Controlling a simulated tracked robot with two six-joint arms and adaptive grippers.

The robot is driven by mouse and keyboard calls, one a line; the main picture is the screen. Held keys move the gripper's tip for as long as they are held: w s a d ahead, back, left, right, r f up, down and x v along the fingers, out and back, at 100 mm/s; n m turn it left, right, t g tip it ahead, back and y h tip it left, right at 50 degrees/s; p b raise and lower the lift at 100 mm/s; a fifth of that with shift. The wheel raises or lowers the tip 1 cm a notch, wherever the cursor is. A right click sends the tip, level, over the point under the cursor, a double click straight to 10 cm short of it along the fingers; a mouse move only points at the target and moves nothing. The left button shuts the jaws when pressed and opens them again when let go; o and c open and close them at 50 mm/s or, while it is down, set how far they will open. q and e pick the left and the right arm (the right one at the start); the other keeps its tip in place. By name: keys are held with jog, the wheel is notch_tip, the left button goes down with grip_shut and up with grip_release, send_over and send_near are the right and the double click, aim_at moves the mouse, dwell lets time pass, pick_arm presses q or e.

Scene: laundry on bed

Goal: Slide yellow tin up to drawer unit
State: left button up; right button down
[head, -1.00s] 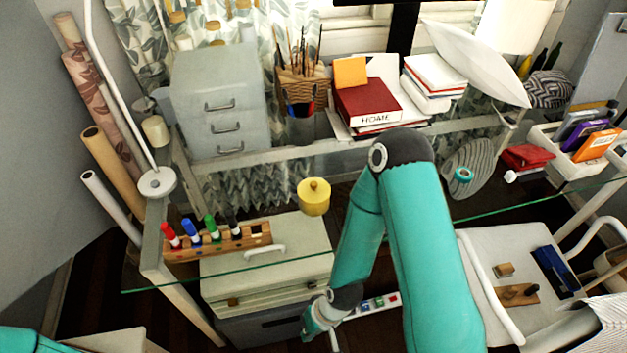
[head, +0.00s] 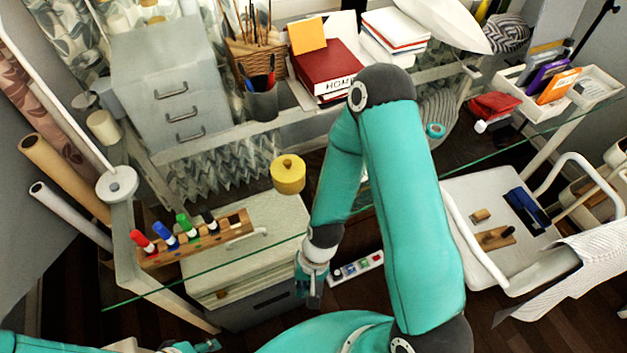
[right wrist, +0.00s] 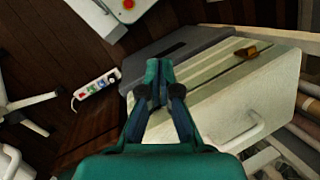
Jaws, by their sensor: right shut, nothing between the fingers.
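The yellow tin (head: 288,174) is a short round tin with a knobbed lid, standing upright on the glass desk in the head view. The grey drawer unit (head: 168,84), with several handled drawers, stands at the back left of the desk. A clear gap separates it from the tin. My right gripper (head: 314,298) is below the tin in the picture, in front of the desk edge and away from the tin. In the right wrist view, its fingers (right wrist: 158,80) are together and empty. My left gripper (head: 197,346) shows partly at the bottom edge; its jaws are unclear.
A wooden marker rack (head: 197,239) lies in front of the drawer unit, left of the tin. A pen cup (head: 262,101) and red binder (head: 326,70) stand behind the tin. A cream cabinet (head: 245,265) is under the glass. Bare glass lies between tin and drawer unit.

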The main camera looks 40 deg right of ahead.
notch_tip(320, 180, up, 5)
jog(key=d+m+y+b, duration=0.1)
jog(key=d+m+y, duration=0.1)
jog(key=m, duration=0.7)
jog(key=m+t+h+b, duration=0.2)
jog(key=m+t+b, duration=0.3)
jog(key=m+t, duration=0.65)
send_near(304, 183)
jog(key=s+d+r+m+g, duration=0.3)
jog(key=s+d+r, duration=0.1)
jog(key=b+x, duration=0.1)
jog(key=x, duration=0.2)
jog(key=b+x, duration=0.1)
jog(key=x, duration=0.3)
jog(key=b+x, duration=0.1)
jog(key=x, duration=0.2)
jog(key=shift+a+f, duration=0.15)
jog(key=shift+a, duration=0.25)
jog(key=shift+w+a+r, duration=0.2)
jog(key=shift+w+a, duration=0.05)
jog(key=shift+w, duration=0.3)
jog(key=shift+w+a+r, duration=0.15)
jog(key=shift+w+a, duration=0.15)
jog(key=shift+w, duration=0.25)
jog(key=shift+w+a, duration=0.3)
jog(key=shift+w, duration=0.3)
